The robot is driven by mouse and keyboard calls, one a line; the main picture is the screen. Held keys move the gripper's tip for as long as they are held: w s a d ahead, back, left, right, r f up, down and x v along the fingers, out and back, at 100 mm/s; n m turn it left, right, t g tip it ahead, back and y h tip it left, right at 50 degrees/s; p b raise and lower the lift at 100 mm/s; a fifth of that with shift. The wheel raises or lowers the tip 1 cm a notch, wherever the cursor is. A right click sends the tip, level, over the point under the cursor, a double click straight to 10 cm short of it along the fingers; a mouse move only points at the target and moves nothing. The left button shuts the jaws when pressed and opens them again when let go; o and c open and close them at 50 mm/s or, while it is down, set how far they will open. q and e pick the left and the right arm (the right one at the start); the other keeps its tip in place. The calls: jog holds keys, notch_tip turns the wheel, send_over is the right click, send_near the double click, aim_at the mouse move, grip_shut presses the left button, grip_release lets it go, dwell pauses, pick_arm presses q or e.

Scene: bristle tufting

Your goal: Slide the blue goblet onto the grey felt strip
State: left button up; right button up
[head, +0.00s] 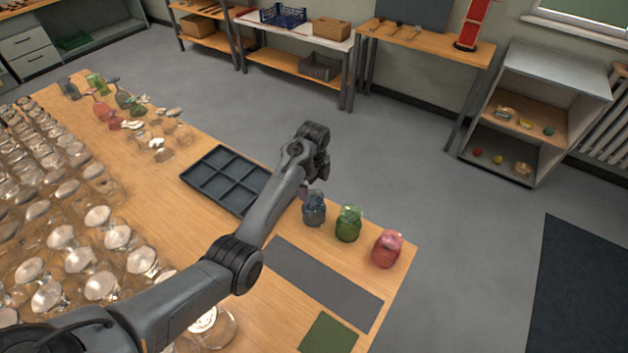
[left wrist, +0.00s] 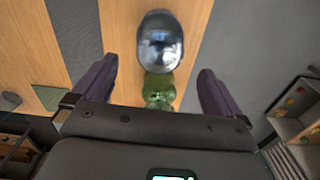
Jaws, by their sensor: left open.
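The blue goblet (head: 314,211) stands on the wooden table near its far edge, at the left end of a row of coloured goblets. In the left wrist view the blue goblet (left wrist: 160,42) lies ahead of the gap between my fingers, apart from both. My left gripper (left wrist: 156,68) is open and empty. In the head view my wrist hides most of the left gripper, which is just above and behind the blue goblet. The grey felt strip (head: 325,284) lies flat and bare on the table, nearer than the goblets. It also shows in the left wrist view (left wrist: 74,38).
A green goblet (head: 348,224) and a red goblet (head: 387,249) stand to the right of the blue one. A dark compartment tray (head: 203,184) lies left of my arm. A green felt patch (head: 328,334) lies near the strip. Many clear glasses (head: 98,216) crowd the left.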

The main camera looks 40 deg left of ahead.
aim_at(314, 197)
pick_arm(q)
notch_tip(314, 197, down, 9)
jog(key=shift+r+b, duration=0.15)
jog(key=shift+b, duration=0.5)
jog(key=shift+c, duration=0.3)
jog(key=c, duration=1.2)
